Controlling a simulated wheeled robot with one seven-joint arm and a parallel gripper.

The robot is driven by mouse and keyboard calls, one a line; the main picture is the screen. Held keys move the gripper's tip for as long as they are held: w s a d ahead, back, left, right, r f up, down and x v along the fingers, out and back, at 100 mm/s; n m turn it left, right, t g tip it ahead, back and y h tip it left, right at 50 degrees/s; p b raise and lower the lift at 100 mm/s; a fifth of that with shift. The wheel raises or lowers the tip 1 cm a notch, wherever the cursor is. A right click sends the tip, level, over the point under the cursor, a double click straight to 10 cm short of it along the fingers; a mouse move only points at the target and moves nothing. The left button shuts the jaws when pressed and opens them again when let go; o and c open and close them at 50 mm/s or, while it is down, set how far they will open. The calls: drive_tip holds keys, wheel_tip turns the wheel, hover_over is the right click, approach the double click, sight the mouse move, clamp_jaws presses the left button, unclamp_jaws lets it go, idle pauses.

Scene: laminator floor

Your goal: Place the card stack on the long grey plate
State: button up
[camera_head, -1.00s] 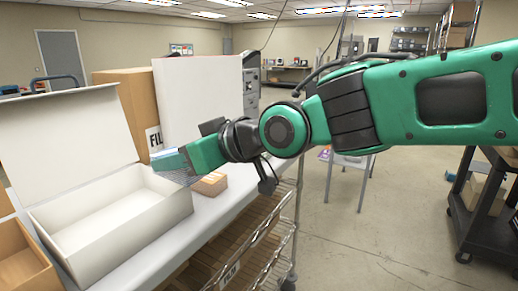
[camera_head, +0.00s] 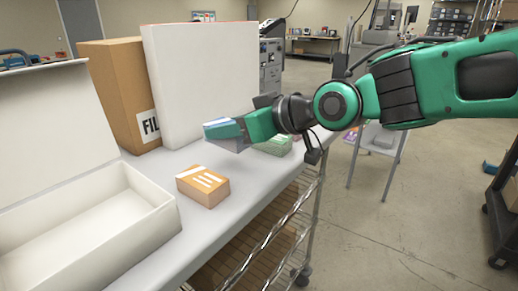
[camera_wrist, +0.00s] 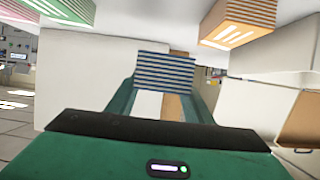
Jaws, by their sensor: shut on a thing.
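My gripper (camera_head: 242,131) is shut on a blue and white card stack (camera_head: 221,131), held above the pale tabletop. In the wrist view the stack (camera_wrist: 165,72) shows as blue and white striped edges between my green fingers (camera_wrist: 160,92). An orange card stack (camera_head: 203,186) lies on the table in front of it and to the left; it also shows in the wrist view (camera_wrist: 240,20). A green card stack (camera_head: 277,144) lies partly hidden behind my gripper. I cannot make out a long grey plate in either view.
An open white box (camera_head: 95,225) with a raised lid stands at the left of the table (camera_head: 165,168). A cardboard box (camera_head: 117,95) and a tall white panel or box (camera_head: 203,80) stand at the back. A wire rack (camera_head: 285,225) is below the tabletop.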

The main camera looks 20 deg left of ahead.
hover_over(254, 163)
wheel_tip(254, 163, down, 4)
drive_tip(key=shift+f, duration=0.2)
drive_tip(key=shift+s+f, duration=0.1)
drive_tip(key=shift+f, duration=1.85)
drive_tip(key=o, duration=1.1)
drive_tip(key=shift+f, duration=0.15)
drive_tip(key=shift+o, duration=0.2)
drive_tip(key=v, duration=1.2)
